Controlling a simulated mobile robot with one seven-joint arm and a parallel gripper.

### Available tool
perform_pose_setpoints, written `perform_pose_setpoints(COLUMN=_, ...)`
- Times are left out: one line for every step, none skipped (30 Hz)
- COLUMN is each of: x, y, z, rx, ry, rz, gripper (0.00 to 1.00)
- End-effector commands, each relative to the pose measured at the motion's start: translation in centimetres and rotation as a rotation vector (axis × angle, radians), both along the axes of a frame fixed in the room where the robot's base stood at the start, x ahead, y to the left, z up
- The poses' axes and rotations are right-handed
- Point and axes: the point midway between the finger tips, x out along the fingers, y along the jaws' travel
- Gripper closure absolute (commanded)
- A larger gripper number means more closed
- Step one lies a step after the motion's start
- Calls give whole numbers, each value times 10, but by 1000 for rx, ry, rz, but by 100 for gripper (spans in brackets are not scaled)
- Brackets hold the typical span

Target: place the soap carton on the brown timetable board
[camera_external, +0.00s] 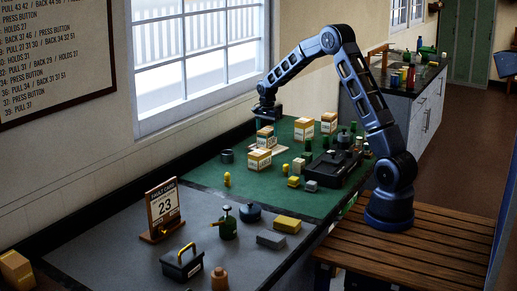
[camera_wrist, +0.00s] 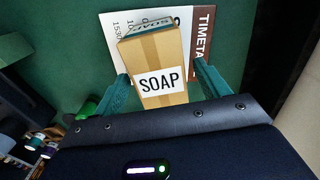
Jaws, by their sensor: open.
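In the wrist view the soap carton (camera_wrist: 148,58), a tan box with a white SOAP label, stands between the two spread fingers of my gripper (camera_wrist: 160,72). The timetable board (camera_wrist: 203,40), white with printed text and a brown strip, lies under and beyond it. In the external view the carton (camera_external: 265,138) appears to rest on the board (camera_external: 282,149), with my gripper (camera_external: 265,113) right above it. The jaws are open; small gaps show beside the carton. The carton hides part of the board.
Another labelled carton (camera_external: 259,160) stands close in front of the board. Two more cartons (camera_external: 303,129) (camera_external: 328,122) stand behind to the right. A black tray-like case (camera_external: 331,170), bottles and small blocks crowd the green mat's right side. The mat's near left (camera_external: 205,175) is mostly clear.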

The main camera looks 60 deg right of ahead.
Motion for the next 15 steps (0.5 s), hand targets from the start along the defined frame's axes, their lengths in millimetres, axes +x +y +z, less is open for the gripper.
perform_pose_setpoints(x=1, y=0, z=12, rx=-1, ry=-4, rz=1, gripper=26)
perform_pose_setpoints(x=1, y=0, z=18, rx=-1, ry=-3, rz=1, gripper=26)
perform_pose_setpoints(x=0, y=1, z=25, rx=0, ry=-2, rz=0, gripper=26)
perform_pose_setpoints(x=0, y=0, z=31, rx=-1, ry=-3, rz=0, gripper=26)
perform_pose_setpoints(x=1, y=0, z=37, rx=-1, ry=-3, rz=0, gripper=26)
perform_pose_setpoints(x=0, y=0, z=44, rx=-1, ry=-3, rz=-1, gripper=26)
perform_pose_setpoints(x=0, y=0, z=49, rx=-1, ry=-3, rz=-1, gripper=26)
perform_pose_setpoints(x=0, y=0, z=53, rx=0, ry=-3, rz=-1, gripper=26)
perform_pose_setpoints(x=0, y=0, z=58, rx=0, ry=-1, rz=-1, gripper=26)
perform_pose_setpoints(x=0, y=0, z=62, rx=0, ry=-1, rz=-1, gripper=26)
perform_pose_setpoints(x=0, y=0, z=66, rx=0, ry=-1, rz=-1, gripper=26)
perform_pose_setpoints(x=0, y=0, z=70, rx=0, ry=-1, rz=-1, gripper=26)
perform_pose_setpoints(x=0, y=0, z=73, rx=0, ry=-1, rz=-1, gripper=26)
perform_pose_setpoints(x=0, y=0, z=75, rx=0, ry=-1, rz=-1, gripper=26)
perform_pose_setpoints(x=0, y=0, z=77, rx=0, ry=0, rz=-1, gripper=26)
